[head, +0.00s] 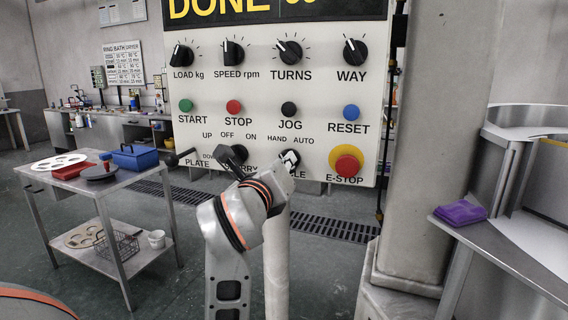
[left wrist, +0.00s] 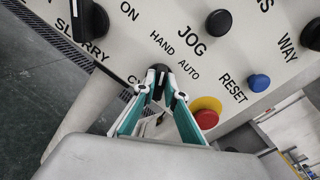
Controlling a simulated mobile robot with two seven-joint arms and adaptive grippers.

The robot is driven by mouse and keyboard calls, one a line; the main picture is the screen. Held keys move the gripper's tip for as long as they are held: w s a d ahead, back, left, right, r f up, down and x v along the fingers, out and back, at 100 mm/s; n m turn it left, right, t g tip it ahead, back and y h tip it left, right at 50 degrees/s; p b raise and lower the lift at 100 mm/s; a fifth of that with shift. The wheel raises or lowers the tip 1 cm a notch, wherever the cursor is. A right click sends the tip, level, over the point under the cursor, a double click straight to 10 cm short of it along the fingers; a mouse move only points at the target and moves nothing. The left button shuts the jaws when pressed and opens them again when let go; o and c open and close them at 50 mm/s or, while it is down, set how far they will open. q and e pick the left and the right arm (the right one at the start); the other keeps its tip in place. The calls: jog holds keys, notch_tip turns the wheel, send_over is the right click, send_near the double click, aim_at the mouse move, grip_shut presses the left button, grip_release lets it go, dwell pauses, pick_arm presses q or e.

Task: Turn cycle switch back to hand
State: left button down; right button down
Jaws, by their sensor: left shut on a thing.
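The cycle switch (left wrist: 154,74) is a black knob low on the pale control panel (head: 330,100), below the HAND and AUTO labels. In the left wrist view the two teal-sided fingers of my left gripper (left wrist: 163,90) close on the knob from both sides. In the head view my left gripper (head: 289,162) is at the switch and covers most of it and of the CYCLE label. I cannot tell which label the knob points to. My right gripper is not in view.
The red E-stop (head: 347,165) on its yellow base is just right of the switch. The black slurry knob (head: 233,155) is to the left. JOG (head: 289,109) and RESET (head: 351,112) buttons sit above. A metal table (head: 130,177) with trays stands at left.

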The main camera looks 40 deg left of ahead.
pick_arm(q)
jog(key=c, duration=2.1)
grip_release()
